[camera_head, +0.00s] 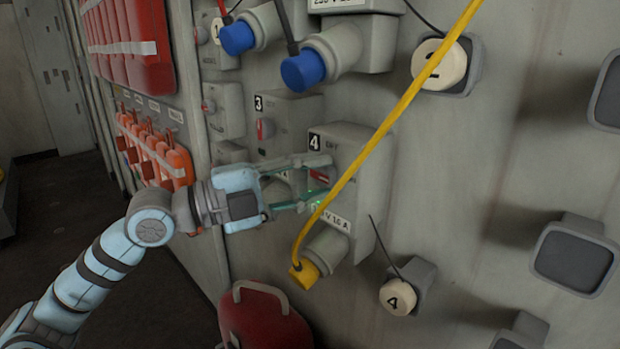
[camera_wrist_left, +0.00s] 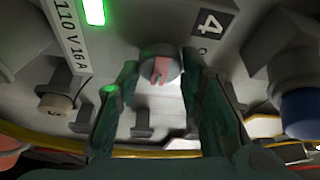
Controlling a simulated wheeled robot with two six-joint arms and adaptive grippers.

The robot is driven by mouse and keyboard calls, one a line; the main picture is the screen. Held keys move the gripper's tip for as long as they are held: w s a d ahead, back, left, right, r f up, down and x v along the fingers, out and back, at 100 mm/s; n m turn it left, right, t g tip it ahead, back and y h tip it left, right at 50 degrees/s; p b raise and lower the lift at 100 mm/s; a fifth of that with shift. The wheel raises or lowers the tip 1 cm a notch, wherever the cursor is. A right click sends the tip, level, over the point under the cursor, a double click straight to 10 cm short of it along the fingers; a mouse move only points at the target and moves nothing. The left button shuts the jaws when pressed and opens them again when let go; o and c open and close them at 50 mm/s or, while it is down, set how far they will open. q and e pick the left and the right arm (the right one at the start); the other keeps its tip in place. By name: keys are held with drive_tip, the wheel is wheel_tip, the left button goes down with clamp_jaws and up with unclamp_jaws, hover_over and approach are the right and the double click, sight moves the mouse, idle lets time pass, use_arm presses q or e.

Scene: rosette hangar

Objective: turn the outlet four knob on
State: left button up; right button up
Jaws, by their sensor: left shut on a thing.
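The outlet four box (camera_head: 350,150) is a grey wall unit marked 4, with a voltage label on its lower front. Its knob (camera_wrist_left: 160,68) is a grey disc with a pinkish-red handle. My left gripper (camera_head: 318,182) reaches the box from the left, its fingers on either side of the knob and shut on it. The fingers partly hide the knob in the head view. A green lamp (camera_wrist_left: 93,12) on the box glows in the left wrist view. A yellow plug (camera_head: 304,273) sits at the socket below. My right gripper is not in view.
A yellow cable (camera_head: 385,120) crosses in front of the box's right side. Blue plugs (camera_head: 303,72) stick out above. A cap marked 4 (camera_head: 397,296) hangs at lower right. Orange switches (camera_head: 155,150) line the panel at left. A red container (camera_head: 265,318) stands below.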

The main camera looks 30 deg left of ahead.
use_arm(q)
drive_tip(key=o, duration=1)
drive_tip(key=shift+o, duration=0.8)
drive_tip(key=shift+w, duration=0.15)
